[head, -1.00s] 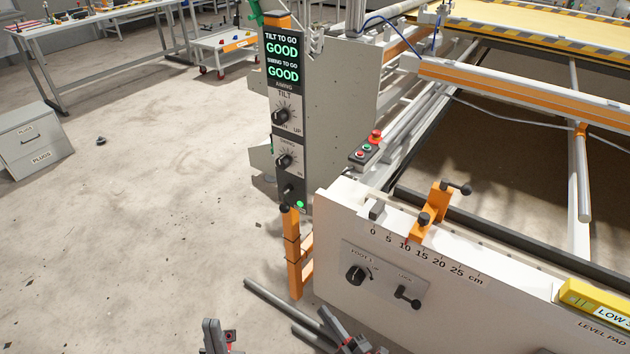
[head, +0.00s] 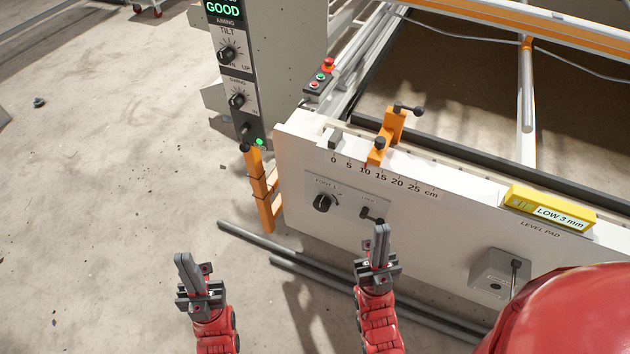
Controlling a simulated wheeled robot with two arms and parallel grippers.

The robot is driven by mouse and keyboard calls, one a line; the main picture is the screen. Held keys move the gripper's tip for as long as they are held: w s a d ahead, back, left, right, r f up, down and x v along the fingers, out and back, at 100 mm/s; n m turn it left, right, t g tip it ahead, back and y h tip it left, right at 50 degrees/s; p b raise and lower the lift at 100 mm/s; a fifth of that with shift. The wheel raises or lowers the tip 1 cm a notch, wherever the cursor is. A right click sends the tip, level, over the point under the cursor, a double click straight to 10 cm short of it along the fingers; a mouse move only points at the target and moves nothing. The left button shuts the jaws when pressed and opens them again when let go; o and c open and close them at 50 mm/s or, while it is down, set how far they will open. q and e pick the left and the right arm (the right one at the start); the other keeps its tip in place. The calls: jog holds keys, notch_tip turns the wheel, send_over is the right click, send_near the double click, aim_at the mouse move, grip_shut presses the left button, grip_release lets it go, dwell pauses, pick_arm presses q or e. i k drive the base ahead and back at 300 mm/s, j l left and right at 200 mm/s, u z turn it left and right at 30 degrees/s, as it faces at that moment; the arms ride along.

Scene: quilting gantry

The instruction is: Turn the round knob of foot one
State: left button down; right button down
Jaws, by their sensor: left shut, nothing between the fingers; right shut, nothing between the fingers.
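The round black knob of foot one (head: 323,202) sits on a small grey plate (head: 348,207) on the white end panel of the gantry (head: 290,165). A black lock lever (head: 372,214) is to its right on the same plate. My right gripper (head: 380,230) is shut and empty; in the picture it lies just below the lever and partly overlaps it, and I cannot tell whether they touch. My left gripper (head: 184,260) is shut and empty, to the left of the panel over the floor, well apart from the knob.
A yellow level reading "LOW 3 mm" (head: 548,208) lies on the panel's top edge. An orange clamp (head: 387,135) stands by the centimetre scale. Grey pipes (head: 270,246) lie on the floor. A control column (head: 236,90) stands behind.

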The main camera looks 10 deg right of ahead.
aim_at(322, 203)
jog(key=z, duration=1.95)
jog(key=u, duration=1.65)
jog(key=i+j+u, duration=0.3)
jog(key=i, duration=0.2)
